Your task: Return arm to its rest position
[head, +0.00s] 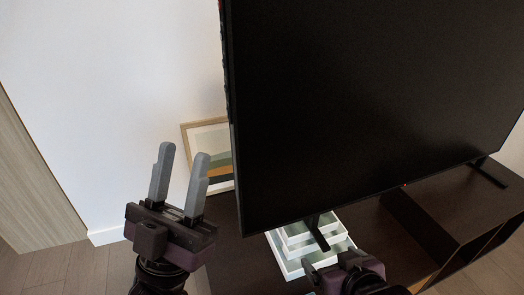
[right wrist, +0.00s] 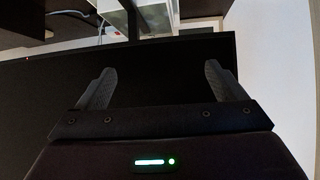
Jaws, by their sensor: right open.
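My left gripper (head: 185,159) stands upright at the left of the head view, fingers pointing up. Its two grey fingers are apart with nothing between them. My right gripper (head: 325,274) is low in the head view, just in front of the TV and partly cut off by the bottom edge. In the right wrist view its two fingers (right wrist: 160,78) are wide apart and empty, with a dark surface beyond them.
A large black TV (head: 370,90) on a dark cabinet (head: 365,222) fills the right side. White trays (head: 289,265) sit by the TV's foot. A framed picture (head: 222,188) leans against the white wall (head: 110,90). A wooden door (head: 35,180) is at far left. Floor shows at lower left.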

